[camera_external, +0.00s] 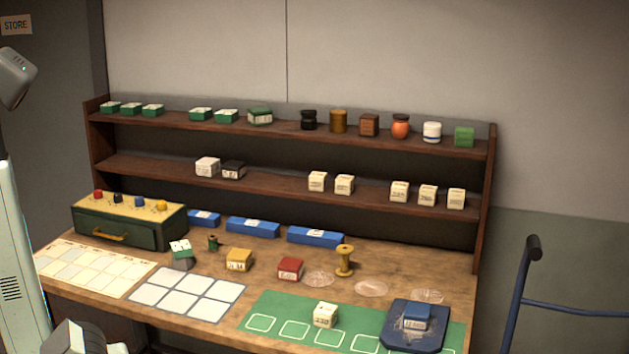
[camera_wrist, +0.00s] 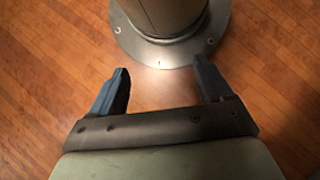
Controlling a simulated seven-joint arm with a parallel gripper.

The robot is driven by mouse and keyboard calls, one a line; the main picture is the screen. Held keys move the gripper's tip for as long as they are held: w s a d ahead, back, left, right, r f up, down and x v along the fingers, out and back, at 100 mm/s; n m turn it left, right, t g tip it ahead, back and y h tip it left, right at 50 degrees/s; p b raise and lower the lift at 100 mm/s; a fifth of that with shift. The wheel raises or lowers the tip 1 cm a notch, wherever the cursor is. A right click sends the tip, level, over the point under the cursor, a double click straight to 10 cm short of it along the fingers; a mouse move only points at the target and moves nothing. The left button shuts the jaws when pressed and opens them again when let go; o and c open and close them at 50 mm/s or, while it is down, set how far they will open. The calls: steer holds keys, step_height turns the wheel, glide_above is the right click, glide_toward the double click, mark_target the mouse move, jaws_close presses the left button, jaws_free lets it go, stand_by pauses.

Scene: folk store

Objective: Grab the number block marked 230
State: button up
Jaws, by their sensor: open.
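A cream block (camera_external: 325,315) with dark marking on its front sits on the green mat (camera_external: 285,308), near the front of the bench. Its marking looks like 230, but it is too small to read surely. More cream blocks stand on the middle shelf: a pair near the centre (camera_external: 318,181) and three to the right (camera_external: 427,195). Their markings are not readable. My gripper (camera_wrist: 161,66) shows in the wrist view, open and empty, its two blue-grey fingers apart above the wooden floor, far from any block. I cannot make it out in the external view.
Red (camera_external: 290,269) and yellow (camera_external: 239,260) blocks, a spool (camera_external: 345,261) and clear dishes (camera_external: 371,288) lie behind. The shelf (camera_external: 290,185) overhangs the back. A blue trolley handle (camera_external: 533,248) stands right.

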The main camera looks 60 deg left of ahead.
steer(key=w+d+r+h, duration=0.2)
steer(key=w+d+r, duration=0.1)
steer(key=w+d, duration=0.3)
steer(key=w+d+r+t+h, duration=0.1)
steer(key=w+d+r+h, duration=0.1)
steer(key=w+d+r, duration=0.35)
steer(key=w+d+r+h, duration=0.1)
steer(key=w+d+r, duration=0.1)
steer(key=w+d, duration=0.6)
steer(key=w+d+r+m+h, duration=0.1)
steer(key=w+d+r+h, duration=0.1)
steer(key=w+d+r, duration=0.6)
steer(key=w+d+r+m+h, duration=0.1)
steer(key=w+d+r+h, duration=0.15)
steer(key=d+r, duration=0.65)
steer(key=w+a+r+m+t, duration=0.1)
steer(key=w+a+r, duration=0.2)
steer(key=a+r, duration=0.25)
steer(key=w+a+r+m, duration=0.1)
steer(key=w+a+r, duration=0.25)
steer(key=r, duration=0.35)
step_height(320, 180, up, 19)
steer(key=m+t+y, duration=0.5)
steer(key=m+y, duration=0.1)
steer(key=y, duration=0.4)
glide_above(326, 308)
steer(key=shift+f, duration=6.55)
